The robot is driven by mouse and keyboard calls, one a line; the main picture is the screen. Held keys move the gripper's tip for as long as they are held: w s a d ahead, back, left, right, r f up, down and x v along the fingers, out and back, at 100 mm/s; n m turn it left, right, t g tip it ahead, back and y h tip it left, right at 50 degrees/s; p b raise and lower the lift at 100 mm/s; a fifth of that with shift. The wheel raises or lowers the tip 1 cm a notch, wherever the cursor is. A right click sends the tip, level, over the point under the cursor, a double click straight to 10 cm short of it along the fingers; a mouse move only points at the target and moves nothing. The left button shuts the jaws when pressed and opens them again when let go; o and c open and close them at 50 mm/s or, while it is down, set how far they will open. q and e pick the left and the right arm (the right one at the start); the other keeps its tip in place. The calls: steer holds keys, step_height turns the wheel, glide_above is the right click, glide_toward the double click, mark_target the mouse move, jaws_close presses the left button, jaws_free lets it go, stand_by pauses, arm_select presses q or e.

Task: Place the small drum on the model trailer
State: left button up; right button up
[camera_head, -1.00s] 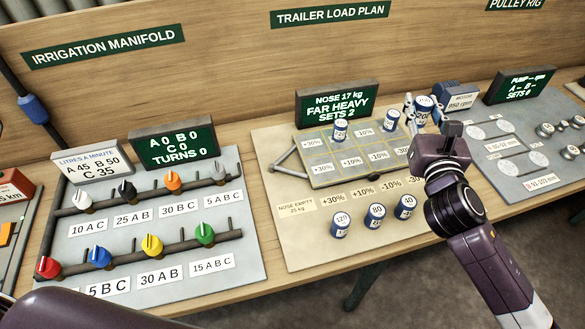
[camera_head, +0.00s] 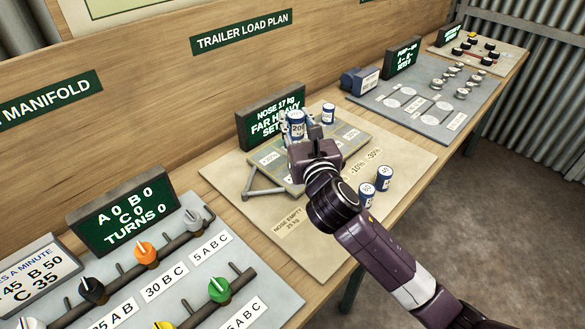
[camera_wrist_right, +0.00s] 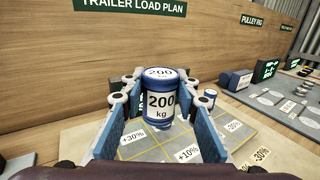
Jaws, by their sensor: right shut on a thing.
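My right gripper (camera_head: 299,136) is shut on a blue-and-white drum marked 200 (camera_head: 297,122), which stands upright between its fingers. In the right wrist view the drum's label (camera_wrist_right: 161,105) reads 200 kg, and the drum appears held above the model trailer (camera_wrist_right: 150,147). The trailer's grey deck (camera_head: 352,137) has a yellow grid and percentage labels. A smaller drum (camera_head: 328,113) stands on the deck's far part; it also shows in the right wrist view (camera_wrist_right: 209,96). My gripper and arm hide part of the deck. My left gripper is out of view.
Two small drums (camera_head: 384,177) (camera_head: 366,195) stand on the board in front of the trailer, beside my right arm. A green display (camera_head: 271,122) stands behind the trailer. The valve panel (camera_head: 255,285) lies left, the pulley board (camera_head: 440,105) right.

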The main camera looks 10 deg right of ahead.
steer(key=f+b, duration=0.1)
steer(key=f, duration=0.7)
steer(key=shift+a+f, duration=0.1)
steer(key=shift+a, duration=0.1)
steer(key=shift+f+b, duration=0.35)
steer(key=shift+f, duration=0.3)
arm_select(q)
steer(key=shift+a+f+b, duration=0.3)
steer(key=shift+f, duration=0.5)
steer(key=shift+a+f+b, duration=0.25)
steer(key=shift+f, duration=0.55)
arm_select(e)
steer(key=shift+f, duration=1.9)
steer(key=shift+f, duration=0.15)
steer(key=o, duration=1.2)
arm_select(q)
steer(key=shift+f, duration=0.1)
